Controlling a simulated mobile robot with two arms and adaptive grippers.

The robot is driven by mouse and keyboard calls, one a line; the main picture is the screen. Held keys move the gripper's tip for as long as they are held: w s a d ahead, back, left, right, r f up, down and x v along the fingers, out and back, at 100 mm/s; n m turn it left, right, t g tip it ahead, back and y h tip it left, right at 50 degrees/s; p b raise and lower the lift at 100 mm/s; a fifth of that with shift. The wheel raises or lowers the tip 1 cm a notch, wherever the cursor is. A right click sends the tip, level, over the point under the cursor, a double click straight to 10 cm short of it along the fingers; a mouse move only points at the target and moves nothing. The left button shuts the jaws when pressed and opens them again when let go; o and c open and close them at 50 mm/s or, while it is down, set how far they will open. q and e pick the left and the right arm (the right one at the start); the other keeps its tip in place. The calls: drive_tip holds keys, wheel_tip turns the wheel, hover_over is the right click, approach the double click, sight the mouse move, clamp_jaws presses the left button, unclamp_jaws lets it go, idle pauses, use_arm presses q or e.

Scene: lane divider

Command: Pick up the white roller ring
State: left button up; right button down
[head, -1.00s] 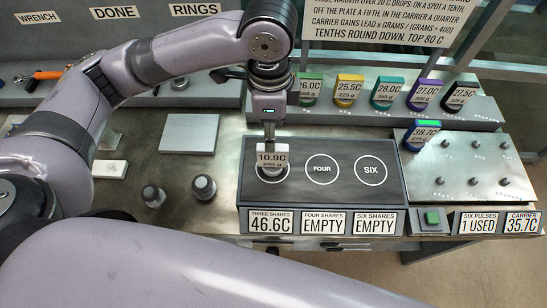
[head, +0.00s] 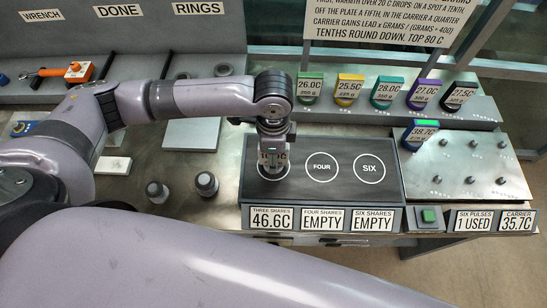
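The white roller ring (head: 265,159) sits at the THREE spot of the dark plate (head: 322,195), at the left end. Its white label shows only in part, because my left gripper (head: 275,160) is right in front of and over it. The gripper points down with its fingers at the ring. Whether the fingers are closed on it is hidden. My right gripper is not in view.
The FOUR (head: 321,167) and SIX (head: 369,168) spots are empty. Green, yellow, teal, purple and black rings stand on the back rack (head: 445,118). A blue ring (head: 421,133) is at the carrier (head: 470,165).

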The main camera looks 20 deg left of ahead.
use_arm(q)
clamp_jaws()
idle(0.5)
